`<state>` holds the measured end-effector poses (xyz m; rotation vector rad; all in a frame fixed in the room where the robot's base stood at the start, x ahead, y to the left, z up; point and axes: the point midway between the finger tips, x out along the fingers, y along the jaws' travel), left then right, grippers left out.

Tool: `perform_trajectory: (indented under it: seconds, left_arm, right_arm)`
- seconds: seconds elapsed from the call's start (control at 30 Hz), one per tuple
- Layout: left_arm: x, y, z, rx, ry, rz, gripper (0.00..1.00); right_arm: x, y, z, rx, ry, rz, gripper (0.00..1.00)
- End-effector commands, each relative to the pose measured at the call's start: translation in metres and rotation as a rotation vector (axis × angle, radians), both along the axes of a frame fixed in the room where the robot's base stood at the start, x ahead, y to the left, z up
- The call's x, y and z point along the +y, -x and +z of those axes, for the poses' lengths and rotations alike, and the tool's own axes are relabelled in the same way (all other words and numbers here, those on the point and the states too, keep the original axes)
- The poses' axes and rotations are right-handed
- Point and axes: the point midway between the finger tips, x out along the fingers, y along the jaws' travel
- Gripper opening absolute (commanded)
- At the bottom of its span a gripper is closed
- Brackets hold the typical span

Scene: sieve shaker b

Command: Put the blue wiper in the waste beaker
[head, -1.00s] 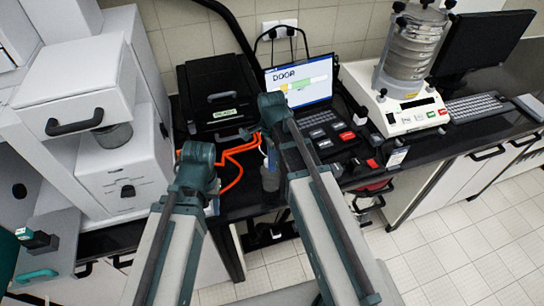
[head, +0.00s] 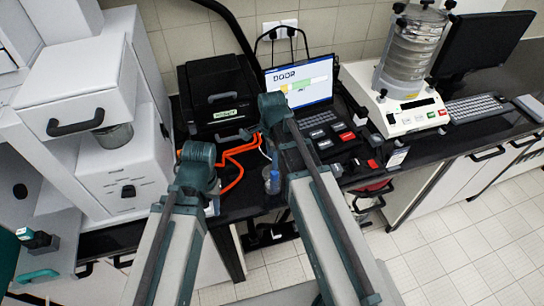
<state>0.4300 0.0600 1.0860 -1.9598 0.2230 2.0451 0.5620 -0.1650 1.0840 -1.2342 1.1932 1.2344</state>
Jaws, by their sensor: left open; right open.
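A small blue upright thing (head: 272,190), likely the blue wiper, shows in the head view near the counter's front edge, just left of my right arm. A grey, glass-like shape surrounds it, perhaps the waste beaker (head: 266,174). It is too small to tell whether the blue thing is inside or in front of it. My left arm rises at the centre left and my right arm rises right of it. Their links hide both grippers, so I see no fingertips and nothing held.
Orange cables (head: 233,165) lie between my arms. A black case (head: 218,98), a laptop (head: 303,80) and a sieve shaker (head: 409,112) stand along the dark counter. A white cabinet machine (head: 84,85) with a drawer fills the left. Floor in front at right is clear.

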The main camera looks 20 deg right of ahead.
Motion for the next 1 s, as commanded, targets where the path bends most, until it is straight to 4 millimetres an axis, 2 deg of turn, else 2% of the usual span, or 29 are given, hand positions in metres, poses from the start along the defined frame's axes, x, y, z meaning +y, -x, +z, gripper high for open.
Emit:
perform_trajectory:
  seconds: [0.7,0.83,1.0]
  left_arm:
    - [0.000,0.001,0.104,0.003,0.000,-0.001,0.50]
    - [0.000,0.001,0.119,0.003,0.000,0.009,0.50]
    - [0.000,0.001,0.126,0.003,0.001,0.016,0.50]
  right_arm:
    - [0.000,0.000,0.104,0.000,0.000,0.000,0.57]
    - [0.000,0.000,0.119,0.000,0.000,0.000,0.57]
    - [0.000,0.000,0.126,0.000,0.000,0.000,0.57]
